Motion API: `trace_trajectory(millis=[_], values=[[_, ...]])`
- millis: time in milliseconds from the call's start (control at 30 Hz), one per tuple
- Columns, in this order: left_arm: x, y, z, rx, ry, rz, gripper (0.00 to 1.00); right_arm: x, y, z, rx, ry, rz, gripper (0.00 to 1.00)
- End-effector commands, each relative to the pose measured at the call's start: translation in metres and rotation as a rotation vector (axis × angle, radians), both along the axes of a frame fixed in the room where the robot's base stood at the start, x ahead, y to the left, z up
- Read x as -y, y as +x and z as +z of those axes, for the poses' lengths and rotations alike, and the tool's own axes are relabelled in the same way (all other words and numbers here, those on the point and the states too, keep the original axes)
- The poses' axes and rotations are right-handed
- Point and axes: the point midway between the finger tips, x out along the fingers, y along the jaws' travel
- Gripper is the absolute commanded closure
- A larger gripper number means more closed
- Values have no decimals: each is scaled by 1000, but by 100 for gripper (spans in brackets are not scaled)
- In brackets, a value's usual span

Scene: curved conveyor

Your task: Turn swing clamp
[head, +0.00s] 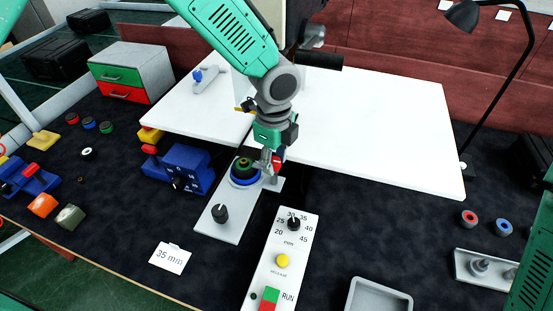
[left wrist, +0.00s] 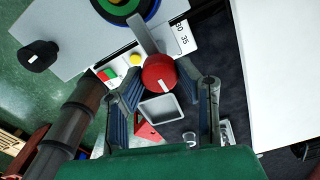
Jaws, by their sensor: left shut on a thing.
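The swing clamp's red knob (left wrist: 159,72) sits between the fingertips of my left gripper (left wrist: 161,80) in the left wrist view. A grey clamp arm (left wrist: 142,34) runs from the knob toward a round stack. My left gripper (head: 271,166) is shut on the knob. In the head view the red knob (head: 278,160) is mostly hidden by the fingers. The stack (head: 245,171), with dark, green and blue rings, sits on a grey base plate (head: 230,228). A black knob (head: 220,213) stands on the same plate. My right gripper is not in view.
A control panel (head: 273,245) with a dial, yellow button and RUN switch lies right of the plate. A blue box (head: 184,169) stands to the left. A "35 min" card (head: 170,257) and a grey tray (head: 379,297) are in front. A white tabletop (head: 380,125) lies behind.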

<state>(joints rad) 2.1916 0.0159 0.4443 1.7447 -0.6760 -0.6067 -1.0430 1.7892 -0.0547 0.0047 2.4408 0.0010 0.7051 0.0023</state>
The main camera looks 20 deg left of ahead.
Motion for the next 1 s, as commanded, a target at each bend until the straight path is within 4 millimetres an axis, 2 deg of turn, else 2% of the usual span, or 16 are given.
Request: trace_trajectory(millis=[233,267,300,333,633,733,867,1000], values=[[-2,2,1,4,3,1,100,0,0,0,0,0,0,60],[-2,2,1,4,3,1,68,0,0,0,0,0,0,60],[-2,2,1,4,3,1,54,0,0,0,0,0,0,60],[-2,2,1,4,3,1,51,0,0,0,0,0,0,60],[1,1,2,3,2,1,51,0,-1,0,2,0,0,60],[1,1,8,4,2,2,51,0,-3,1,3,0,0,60],[0,2,29,7,1,2,51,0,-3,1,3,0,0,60],[0,3,60,7,1,2,51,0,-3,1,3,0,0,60]])
